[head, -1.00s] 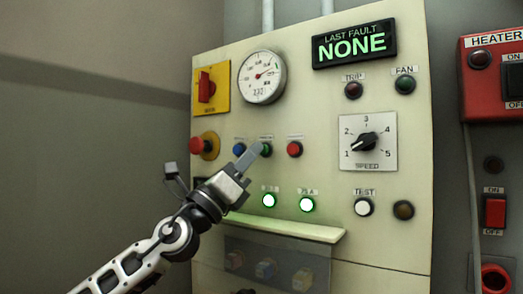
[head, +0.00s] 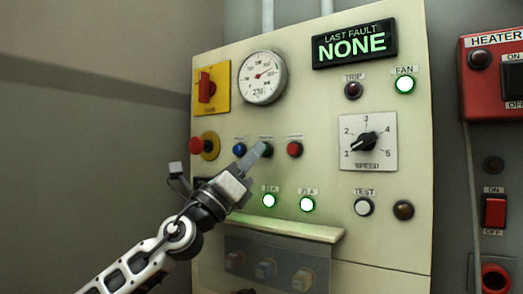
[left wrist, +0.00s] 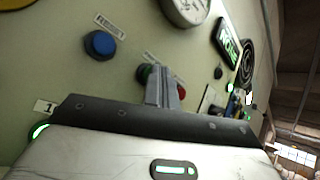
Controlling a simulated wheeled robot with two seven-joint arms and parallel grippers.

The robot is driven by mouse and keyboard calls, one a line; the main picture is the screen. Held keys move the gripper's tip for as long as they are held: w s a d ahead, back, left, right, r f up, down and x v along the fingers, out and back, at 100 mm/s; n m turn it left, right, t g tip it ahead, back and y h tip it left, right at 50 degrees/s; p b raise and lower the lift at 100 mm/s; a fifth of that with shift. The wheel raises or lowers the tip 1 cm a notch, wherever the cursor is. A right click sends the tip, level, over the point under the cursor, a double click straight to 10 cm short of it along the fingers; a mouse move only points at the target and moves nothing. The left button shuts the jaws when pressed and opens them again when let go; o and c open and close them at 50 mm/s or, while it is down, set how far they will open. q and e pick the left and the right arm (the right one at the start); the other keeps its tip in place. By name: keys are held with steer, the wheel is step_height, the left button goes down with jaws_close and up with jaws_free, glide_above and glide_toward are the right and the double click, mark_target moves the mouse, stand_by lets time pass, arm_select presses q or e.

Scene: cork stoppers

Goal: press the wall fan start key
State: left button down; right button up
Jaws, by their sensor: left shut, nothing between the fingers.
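A cream control panel (head: 300,100) fills the middle of the head view. A green key (head: 267,149) sits in its button row, between a blue key (head: 239,149) and a red key (head: 294,149). My left gripper (head: 260,149) is shut and empty, its fingertips at the green key and partly covering it. In the left wrist view the fingers (left wrist: 164,84) overlap the green key (left wrist: 143,73); I cannot tell whether they touch it. The lamp labelled FAN (head: 405,84) glows green. My right gripper is not in view.
A round gauge (head: 262,77), a yellow switch plate with a red handle (head: 206,88) and a red mushroom button (head: 196,145) are nearby. A ledge (head: 290,229) juts out below the lit lamps. A speed dial (head: 367,142) and red heater box (head: 490,75) are to the right.

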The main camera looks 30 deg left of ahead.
arm_select(q)
steer(key=shift+s, duration=0.85)
steer(key=shift+s+a+b, duration=0.15)
steer(key=shift+s+b, duration=0.1)
steer(key=shift+s, duration=1)
steer(key=shift+s+a+b, duration=0.1)
steer(key=shift+s+b, duration=0.15)
steer(key=shift+s, duration=1)
